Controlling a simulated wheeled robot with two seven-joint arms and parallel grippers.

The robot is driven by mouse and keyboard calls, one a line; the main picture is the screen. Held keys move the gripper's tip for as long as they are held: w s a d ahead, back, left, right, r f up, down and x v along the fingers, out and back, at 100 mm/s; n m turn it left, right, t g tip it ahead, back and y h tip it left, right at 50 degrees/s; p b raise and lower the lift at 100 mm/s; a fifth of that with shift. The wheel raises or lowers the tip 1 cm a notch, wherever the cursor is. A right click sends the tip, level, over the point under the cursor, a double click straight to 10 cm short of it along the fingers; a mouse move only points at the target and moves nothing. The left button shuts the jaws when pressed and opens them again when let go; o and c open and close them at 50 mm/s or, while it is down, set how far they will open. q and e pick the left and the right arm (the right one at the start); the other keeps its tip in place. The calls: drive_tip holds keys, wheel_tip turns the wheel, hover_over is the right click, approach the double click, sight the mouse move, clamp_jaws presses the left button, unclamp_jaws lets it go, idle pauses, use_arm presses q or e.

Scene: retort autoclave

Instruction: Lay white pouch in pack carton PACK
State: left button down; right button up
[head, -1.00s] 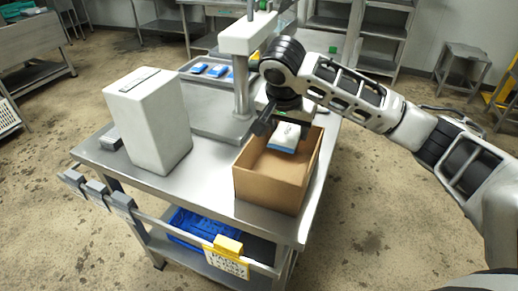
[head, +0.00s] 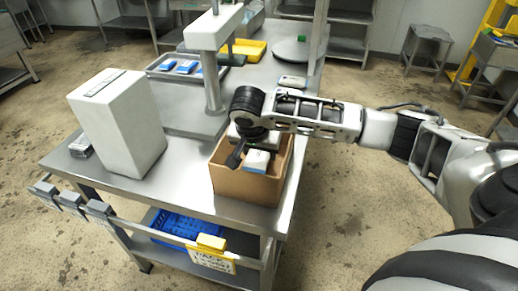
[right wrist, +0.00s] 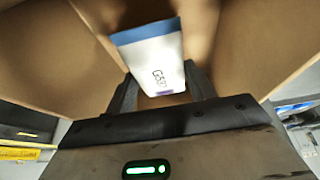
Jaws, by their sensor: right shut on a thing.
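The white pouch (head: 257,160) with a blue end band is inside the open brown pack carton (head: 243,187) on the steel table. My right gripper (head: 246,157) reaches down into the carton and is shut on the pouch. In the right wrist view the pouch (right wrist: 152,58) sits between the two fingers, with dark print on it, and the carton walls (right wrist: 45,55) surround it. Whether the pouch touches the carton floor cannot be told. My left gripper is not in view.
A tall white box-shaped unit (head: 118,124) stands left of the carton. A grey column (head: 213,75) rises behind it, beside a tray (head: 160,66) with blue-and-white pouches. A yellow tray (head: 245,48) lies farther back. A blue crate (head: 182,226) is on the lower shelf.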

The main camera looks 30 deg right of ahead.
drive_tip(key=shift+f, duration=0.1)
drive_tip(key=shift+f, duration=0.45)
drive_tip(key=o, duration=1)
drive_tip(key=shift+w+r, duration=0.1)
drive_tip(key=shift+r, duration=0.4)
drive_tip(key=v, duration=1.2)
drive_tip(key=shift+r, duration=0.1)
